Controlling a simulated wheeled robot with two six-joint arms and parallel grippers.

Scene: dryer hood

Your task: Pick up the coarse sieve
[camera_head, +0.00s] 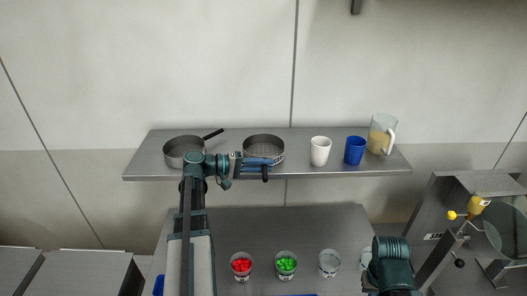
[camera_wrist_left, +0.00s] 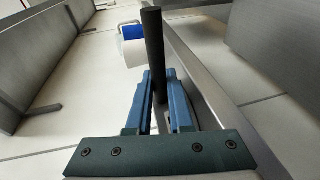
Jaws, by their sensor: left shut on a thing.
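The coarse sieve (camera_head: 264,143) is a round grey metal bowl with a mesh pattern, at the shelf's front edge. Its dark handle (camera_head: 265,176) points toward me. My left gripper (camera_head: 266,163) is at the sieve's front, shut on the handle. In the left wrist view the black handle (camera_wrist_left: 153,45) runs between the blue fingers of the gripper (camera_wrist_left: 160,103). The sieve's bowl does not show in that view. I cannot tell whether its base touches the shelf. My right gripper is not in view; only part of that arm shows at the lower right.
A similar pan (camera_head: 178,151) with a dark handle stands left on the shelf (camera_head: 220,139). A white cup (camera_head: 320,151), a blue cup (camera_head: 355,150) and a pitcher (camera_head: 381,130) stand right. Below are cups of red pieces (camera_head: 241,265) and green pieces (camera_head: 286,264), and a clear cup (camera_head: 329,264).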

